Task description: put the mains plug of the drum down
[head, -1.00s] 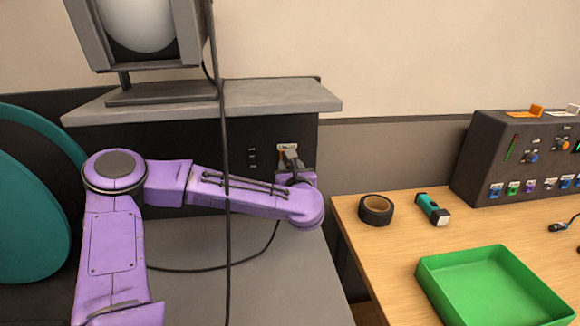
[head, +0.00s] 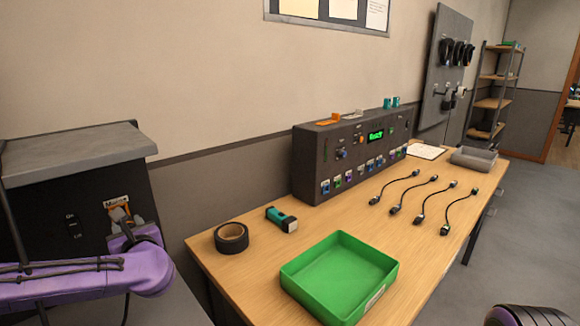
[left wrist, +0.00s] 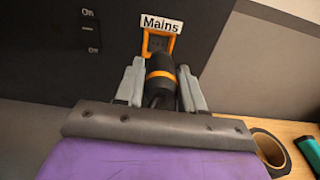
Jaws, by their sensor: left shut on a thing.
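The mains plug (left wrist: 160,66), black with an orange band, is between the fingers of my left gripper (left wrist: 160,88) in the left wrist view. Its front end meets the orange-framed socket (left wrist: 148,42) under the "Mains" label; I cannot tell whether it is seated in it. In the head view my left gripper (head: 122,222) is shut at the black panel (head: 88,198), largely hiding the plug. The drum is not in these views. My right gripper is not in view; only a purple part of mine shows at the bottom right.
A wooden table (head: 410,260) to the right bears a green tray (head: 365,300), black tape roll (head: 231,238), teal torch (head: 282,218), control desk (head: 308,160) and several short cables. A grey ledge (head: 70,160) overhangs the panel. Bare wood lies around the tray.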

